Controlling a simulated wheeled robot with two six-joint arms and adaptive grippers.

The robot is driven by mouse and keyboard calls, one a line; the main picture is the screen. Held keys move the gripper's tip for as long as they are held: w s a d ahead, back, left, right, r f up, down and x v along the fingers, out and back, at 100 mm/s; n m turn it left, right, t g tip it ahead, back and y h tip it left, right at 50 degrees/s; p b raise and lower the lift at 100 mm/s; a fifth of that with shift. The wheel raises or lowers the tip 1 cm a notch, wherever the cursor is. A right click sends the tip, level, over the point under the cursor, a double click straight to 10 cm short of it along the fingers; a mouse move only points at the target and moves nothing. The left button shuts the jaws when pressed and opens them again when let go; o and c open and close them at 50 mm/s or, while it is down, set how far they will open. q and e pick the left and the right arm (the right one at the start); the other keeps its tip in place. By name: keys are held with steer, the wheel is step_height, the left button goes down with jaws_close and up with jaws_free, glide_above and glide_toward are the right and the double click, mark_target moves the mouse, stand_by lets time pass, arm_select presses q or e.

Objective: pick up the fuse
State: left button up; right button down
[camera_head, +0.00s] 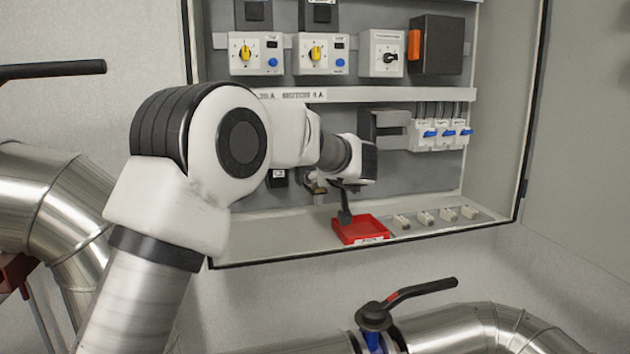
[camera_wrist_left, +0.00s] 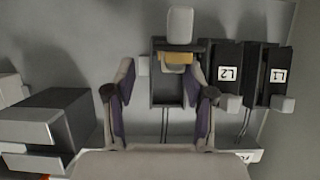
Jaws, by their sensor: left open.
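In the left wrist view, a small tan piece, which looks like the fuse (camera_wrist_left: 176,58), sits across an open dark holder (camera_wrist_left: 165,98) below a pale knob (camera_wrist_left: 180,25). My left gripper (camera_wrist_left: 160,65) is open, its fingers on either side of this holder. The right fingertip is close to the tan piece's right end; I cannot tell whether they touch. In the head view, my left arm reaches into the cabinet and hides most of the holders; a brassy part (camera_head: 315,186) shows beside the wrist. My right gripper is not in view.
Dark holders labelled L2 (camera_wrist_left: 223,95) and L1 (camera_wrist_left: 272,90) stand close to the right finger. A grey block (camera_wrist_left: 45,125) is at left. On the cabinet floor are a red tray (camera_head: 360,240) and several pale pieces (camera_head: 425,218). Switches (camera_head: 316,53) line the panel above.

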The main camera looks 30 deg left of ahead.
arm_select(q)
steer(key=a, duration=0.3)
steer(key=shift+w+f, duration=0.1)
steer(key=shift+f, duration=0.15)
steer(key=shift+s+a, duration=0.15)
steer(key=shift+s, duration=0.05)
steer(key=shift+w+d, duration=0.4)
steer(key=shift+d, duration=0.2)
jaws_close()
steer(key=shift+s+a+r, duration=0.1)
steer(key=shift+s+a, duration=0.1)
